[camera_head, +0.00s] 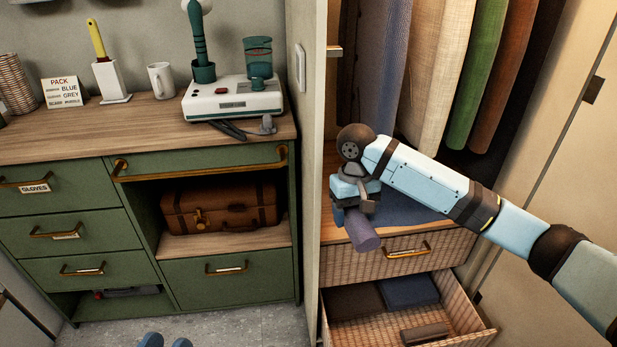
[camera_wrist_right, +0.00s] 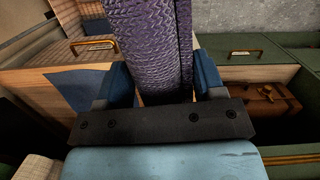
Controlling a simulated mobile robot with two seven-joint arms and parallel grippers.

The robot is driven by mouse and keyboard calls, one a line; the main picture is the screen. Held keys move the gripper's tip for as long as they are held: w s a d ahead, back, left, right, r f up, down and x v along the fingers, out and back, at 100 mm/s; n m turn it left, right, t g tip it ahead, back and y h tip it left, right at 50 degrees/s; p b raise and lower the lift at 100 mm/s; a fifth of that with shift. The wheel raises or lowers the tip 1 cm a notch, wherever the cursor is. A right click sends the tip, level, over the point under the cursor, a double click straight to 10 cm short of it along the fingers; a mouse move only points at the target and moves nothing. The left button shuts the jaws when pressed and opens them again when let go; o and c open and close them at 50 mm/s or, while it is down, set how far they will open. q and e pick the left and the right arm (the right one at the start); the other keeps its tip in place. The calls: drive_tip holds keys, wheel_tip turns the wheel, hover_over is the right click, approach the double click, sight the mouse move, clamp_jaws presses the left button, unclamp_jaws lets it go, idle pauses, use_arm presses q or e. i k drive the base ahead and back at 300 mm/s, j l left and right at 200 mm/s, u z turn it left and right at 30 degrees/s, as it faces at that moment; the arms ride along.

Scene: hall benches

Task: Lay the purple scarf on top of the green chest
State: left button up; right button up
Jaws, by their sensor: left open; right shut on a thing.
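The purple scarf (camera_head: 362,232) is a rolled, knitted bundle. My right gripper (camera_head: 358,203) is shut on it and holds it in front of the wardrobe, above the open basket drawer. In the right wrist view the scarf (camera_wrist_right: 150,45) sits between the blue fingers (camera_wrist_right: 158,90) and sticks out past them. The green chest (camera_head: 95,216), with a wooden top (camera_head: 130,128), stands to the left, beyond the wardrobe's side panel.
The chest top holds a white-and-green machine (camera_head: 233,98), a mug (camera_head: 161,80), a sign (camera_head: 62,92) and a white holder (camera_head: 111,80); its front strip is mostly bare. The wardrobe's side panel (camera_head: 308,180) stands between. The open drawer (camera_head: 465,333) holds folded cloths. Garments (camera_head: 440,70) hang above.

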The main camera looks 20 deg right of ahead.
sight(98, 129)
drive_tip(key=j+z, duration=0.1)
drive_tip(key=z, duration=0.35)
drive_tip(key=k+j+z, duration=0.1)
drive_tip(key=z, duration=0.85)
drive_tip(key=k+j+z, duration=0.1)
drive_tip(key=z, duration=0.4)
drive_tip(key=k+z, duration=0.1)
drive_tip(key=z, duration=0.35)
drive_tip(key=k+j+z, duration=0.1)
drive_tip(key=z, duration=0.35)
drive_tip(key=k+z, duration=0.2)
drive_tip(key=z, duration=0.25)
drive_tip(key=u, duration=0.5)
drive_tip(key=k+j+u, duration=0.1)
drive_tip(key=u, duration=0.4)
drive_tip(key=j+u, duration=0.15)
drive_tip(key=u, duration=0.35)
drive_tip(key=j+u, duration=0.1)
drive_tip(key=u, duration=0.4)
drive_tip(key=j+u, duration=0.1)
drive_tip(key=u, duration=0.4)
drive_tip(key=j+u, duration=0.1)
drive_tip(key=u, duration=0.9)
drive_tip(key=i+j+u, duration=0.1)
drive_tip(key=u, duration=0.4)
